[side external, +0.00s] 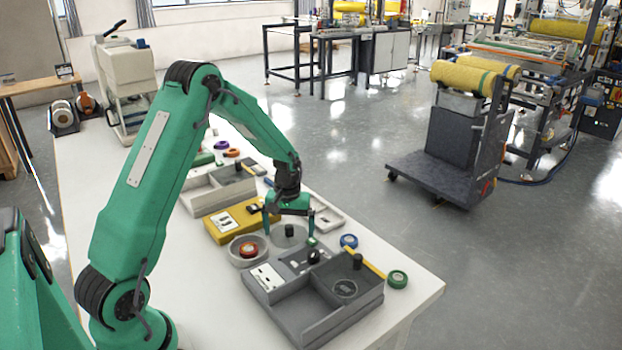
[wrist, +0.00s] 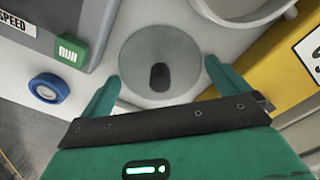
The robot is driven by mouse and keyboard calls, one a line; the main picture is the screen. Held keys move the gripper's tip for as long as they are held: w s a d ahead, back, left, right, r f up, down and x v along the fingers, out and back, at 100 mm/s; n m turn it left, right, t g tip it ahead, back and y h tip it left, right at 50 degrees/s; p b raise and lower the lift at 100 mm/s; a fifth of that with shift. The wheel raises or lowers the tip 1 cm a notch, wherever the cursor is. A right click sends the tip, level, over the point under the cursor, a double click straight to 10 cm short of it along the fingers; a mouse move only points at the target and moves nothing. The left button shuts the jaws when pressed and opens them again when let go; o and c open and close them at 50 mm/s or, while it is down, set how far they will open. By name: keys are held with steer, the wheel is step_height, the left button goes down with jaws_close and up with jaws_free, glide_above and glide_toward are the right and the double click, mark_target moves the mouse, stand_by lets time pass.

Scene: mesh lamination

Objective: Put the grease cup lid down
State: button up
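A round grey lid with a black knob lies flat on the white table; I take it as the grease cup lid (side external: 281,241), and it shows whole in the wrist view (wrist: 146,45). My gripper (side external: 289,229) is above it with the fingers spread. In the wrist view my gripper (wrist: 163,72) has one finger on each side of the lid's near part. Clear space shows between each finger and the knob, so nothing is held. A round grey cup (side external: 236,263) stands left of the lid with a red roll in it.
A grey compartment tray (side external: 306,320) stands close in front of the lid. A yellow block (side external: 222,231) lies behind the cup. A blue tape roll (side external: 349,241) and a green one (side external: 398,279) lie near the table's right edge. Bare table (side external: 205,305) shows at left.

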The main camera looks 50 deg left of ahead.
mark_target(289, 227)
steer(key=shift+r, duration=0.1)
step_height(289, 227, up, 12)
stand_by(0.9)
stand_by(0.4)
steer(key=s+d+r+m+t, duration=0.3)
steer(key=s+d+r+m, duration=0.1)
steer(key=s+d+r, duration=0.6)
steer(key=s+d+r+m+t, duration=0.2)
steer(key=s+d+m, duration=0.3)
steer(key=s, duration=0.6)
steer(key=shift+d+t, duration=0.3)
steer(key=shift+d, duration=0.9)
